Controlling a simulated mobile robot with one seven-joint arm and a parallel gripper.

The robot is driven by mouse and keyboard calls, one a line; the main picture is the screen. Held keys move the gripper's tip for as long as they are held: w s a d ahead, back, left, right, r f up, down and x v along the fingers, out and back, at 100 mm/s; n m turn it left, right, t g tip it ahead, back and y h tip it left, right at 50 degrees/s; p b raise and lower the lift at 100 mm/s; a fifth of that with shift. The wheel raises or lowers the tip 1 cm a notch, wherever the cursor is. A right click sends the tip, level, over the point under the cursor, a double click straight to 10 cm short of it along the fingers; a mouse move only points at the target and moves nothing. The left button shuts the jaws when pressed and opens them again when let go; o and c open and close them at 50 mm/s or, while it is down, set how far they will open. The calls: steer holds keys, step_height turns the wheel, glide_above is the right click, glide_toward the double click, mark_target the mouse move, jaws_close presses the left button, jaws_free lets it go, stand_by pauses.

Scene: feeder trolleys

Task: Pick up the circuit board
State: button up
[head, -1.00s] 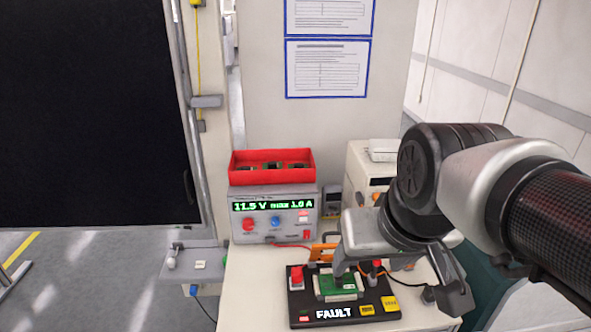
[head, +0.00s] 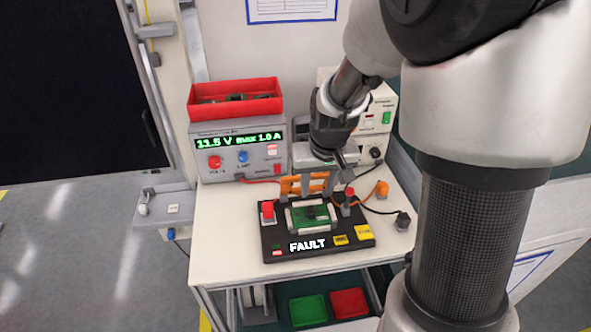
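The green circuit board (head: 316,217) lies flat in a pale frame on a black test fixture (head: 283,244) marked "FAULT". The fixture stands on the white bench top. My gripper (head: 336,172) is behind and above the board, near the orange clamp part (head: 303,185) at the back of the fixture. It looks clear of the board. Its fingers are small and partly hidden by its own body, so I cannot tell how far apart they are.
A red bin (head: 235,106) holding dark parts sits on the power supply (head: 237,152) at the left. A grey box (head: 378,115) stands behind my arm. Orange and black leads run right of the fixture. Green (head: 308,310) and red (head: 349,303) pads lie below.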

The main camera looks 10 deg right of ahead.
glide_above(311, 210)
steer(key=s, duration=0.1)
steer(key=f, duration=0.4)
steer(key=shift+s+d+f, duration=0.15)
steer(key=shift+d+f, duration=0.15)
steer(key=shift+d, duration=0.05)
steer(key=shift+s+a+x, duration=0.15)
steer(key=shift+x, duration=1.15)
steer(key=shift+s+a+x, duration=0.1)
steer(key=shift+a+x, duration=0.05)
steer(key=shift+x, duration=1.15)
jaws_close()
